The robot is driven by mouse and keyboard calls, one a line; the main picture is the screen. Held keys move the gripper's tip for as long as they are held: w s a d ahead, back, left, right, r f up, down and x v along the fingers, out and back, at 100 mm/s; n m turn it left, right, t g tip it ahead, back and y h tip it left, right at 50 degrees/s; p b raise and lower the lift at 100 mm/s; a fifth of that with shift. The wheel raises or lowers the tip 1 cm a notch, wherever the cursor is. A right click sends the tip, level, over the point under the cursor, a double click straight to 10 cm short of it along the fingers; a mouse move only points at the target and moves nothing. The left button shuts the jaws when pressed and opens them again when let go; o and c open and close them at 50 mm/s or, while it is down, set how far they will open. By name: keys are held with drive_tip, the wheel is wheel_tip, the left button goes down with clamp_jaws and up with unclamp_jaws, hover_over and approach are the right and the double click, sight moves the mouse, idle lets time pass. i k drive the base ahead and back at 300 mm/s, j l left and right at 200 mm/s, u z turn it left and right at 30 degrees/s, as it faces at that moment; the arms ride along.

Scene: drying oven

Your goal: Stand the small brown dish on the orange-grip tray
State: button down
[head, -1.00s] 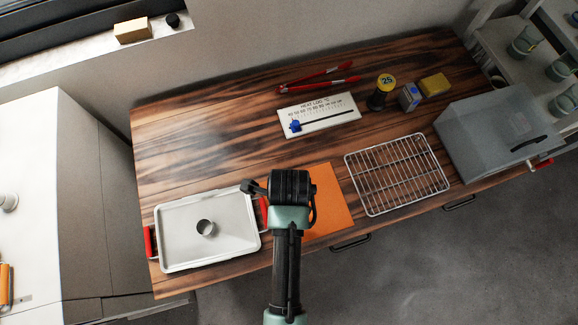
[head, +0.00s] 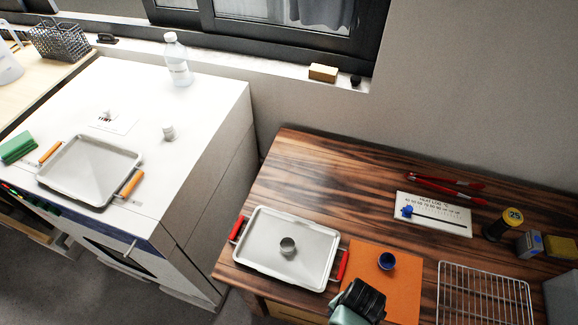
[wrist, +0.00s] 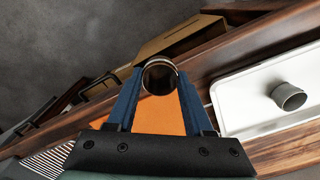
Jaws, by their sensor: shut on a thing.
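The orange-grip tray (head: 68,158) is a pale, empty tray with two orange grips on the white oven top at the left of the head view. My gripper (wrist: 160,80) has blue fingers closed on a small round dish (wrist: 159,64) with a dark brownish inside. The tray is well to the left of my gripper and out of the wrist view.
A red-grip tray (head: 262,225) with a grey dish (head: 288,246) stands on the wooden table, beside the orange mat (head: 405,292). A wire rack (head: 485,295) lies to the right.

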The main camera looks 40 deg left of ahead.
sight(90, 170)
drive_tip(key=k+j+z, duration=0.15)
drive_tip(key=j+z, duration=0.25)
drive_tip(key=k+j+z, duration=0.15)
drive_tip(key=z, duration=0.25)
drive_tip(key=k+j+z, duration=0.5)
drive_tip(key=z, duration=0.25)
drive_tip(key=k+z, duration=0.35)
drive_tip(key=k+j+u, duration=0.1)
drive_tip(key=k+u, duration=0.2)
drive_tip(key=u, duration=0.15)
drive_tip(key=k+j+u, duration=0.25)
drive_tip(key=u, duration=0.25)
drive_tip(key=k+j+u, duration=0.3)
drive_tip(key=u, duration=0.15)
